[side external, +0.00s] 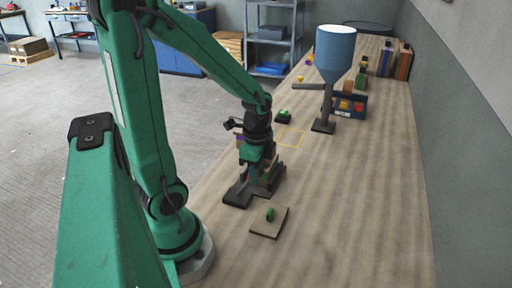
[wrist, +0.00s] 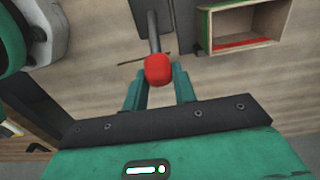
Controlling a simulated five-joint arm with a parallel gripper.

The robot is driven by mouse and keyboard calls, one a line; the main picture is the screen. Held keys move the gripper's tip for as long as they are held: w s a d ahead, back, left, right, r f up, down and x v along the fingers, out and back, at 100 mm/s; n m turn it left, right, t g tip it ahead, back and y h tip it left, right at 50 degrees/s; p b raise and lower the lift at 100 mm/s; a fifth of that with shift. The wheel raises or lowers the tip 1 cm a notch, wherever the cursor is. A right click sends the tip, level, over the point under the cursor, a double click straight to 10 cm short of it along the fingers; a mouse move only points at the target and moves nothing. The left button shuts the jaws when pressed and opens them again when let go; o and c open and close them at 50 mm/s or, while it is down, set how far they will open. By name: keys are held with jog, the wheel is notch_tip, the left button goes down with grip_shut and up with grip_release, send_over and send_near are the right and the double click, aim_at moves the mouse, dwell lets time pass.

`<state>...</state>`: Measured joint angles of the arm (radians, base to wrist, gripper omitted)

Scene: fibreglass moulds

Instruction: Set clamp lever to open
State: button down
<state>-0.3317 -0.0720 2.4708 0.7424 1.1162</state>
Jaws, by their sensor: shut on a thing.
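The clamp lever shows in the wrist view as a grey rod (wrist: 154,32) with a red knob (wrist: 158,69) at its near end. My gripper (wrist: 158,80) has its two green fingers on either side of the knob, shut on it. In the side external view my gripper (side external: 258,160) points down over the table, by a dark base (side external: 238,194). The lever and knob cannot be made out there, as the gripper and arm cover that spot.
A wooden plate with a green piece (side external: 268,214) lies in front of the gripper. The table's right side is clear.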

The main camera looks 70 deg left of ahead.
jog(key=shift+w+d+f, duration=0.15)
jog(key=shift+w+d, duration=0.05)
jog(key=shift+d, duration=0.05)
dwell(0.3)
jog(key=c, duration=1.1)
grip_release()
jog(key=shift+r, duration=3.9)
jog(key=d+r+n+t, duration=0.2)
jog(key=n, duration=0.1)
jog(key=s+d+r+n+t, duration=0.1)
jog(key=d+r+n, duration=0.2)
jog(key=s+d+r+n+t, duration=0.1)
jog(key=d+r+n+t, duration=0.1)
jog(key=n, duration=0.1)
jog(key=shift+s+d+r+t, duration=0.1)
jog(key=shift+d+r+t, duration=0.2)
jog(key=shift+d, duration=0.1)
